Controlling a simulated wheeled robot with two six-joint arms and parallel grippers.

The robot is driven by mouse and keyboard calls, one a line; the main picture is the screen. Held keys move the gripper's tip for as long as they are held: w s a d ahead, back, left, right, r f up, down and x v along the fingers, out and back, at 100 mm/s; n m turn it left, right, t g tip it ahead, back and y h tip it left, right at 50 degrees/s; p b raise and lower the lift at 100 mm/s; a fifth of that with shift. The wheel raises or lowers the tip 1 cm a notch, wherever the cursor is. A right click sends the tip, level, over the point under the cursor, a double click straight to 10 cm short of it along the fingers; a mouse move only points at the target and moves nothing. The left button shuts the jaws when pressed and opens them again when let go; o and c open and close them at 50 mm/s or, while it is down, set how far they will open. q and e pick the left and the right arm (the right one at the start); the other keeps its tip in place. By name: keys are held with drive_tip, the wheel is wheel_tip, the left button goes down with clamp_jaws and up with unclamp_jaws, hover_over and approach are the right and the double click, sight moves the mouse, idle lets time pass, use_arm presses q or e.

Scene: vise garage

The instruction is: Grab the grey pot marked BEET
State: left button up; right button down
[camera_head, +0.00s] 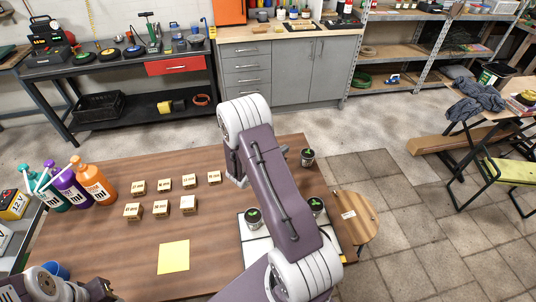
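Three small dark grey pots with green tops are in the head view. One pot (308,158) stands near the table's back right corner. A second pot (253,218) and a third pot (316,206) stand at the white tray, either side of my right arm. Their labels are too small to read, so I cannot tell which is BEET. My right gripper (237,169) is low over the table, left of the back pot and partly hidden by its own arm; its opening does not show clearly. My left gripper (102,291) is at the bottom left edge, away from the pots.
The white tray (255,250) is partly covered by my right arm. Several small labelled boxes (161,208) stand mid-table, with a yellow sheet (173,257) in front. Colored pump bottles (95,184) and a blue cup (56,270) are at left. A round wooden stool (357,218) adjoins the right edge.

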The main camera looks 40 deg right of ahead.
drive_tip(key=shift+s+d+r, duration=0.3)
drive_tip(key=shift+s+r, duration=0.05)
drive_tip(key=shift+s, duration=0.15)
drive_tip(key=shift+s+d+r, duration=0.3)
drive_tip(key=shift+s+r, duration=0.05)
drive_tip(key=shift+s, duration=0.15)
drive_tip(key=c, duration=2.1)
unclamp_jaws()
drive_tip(key=o, duration=1.7)
drive_tip(key=shift+c, duration=0.2)
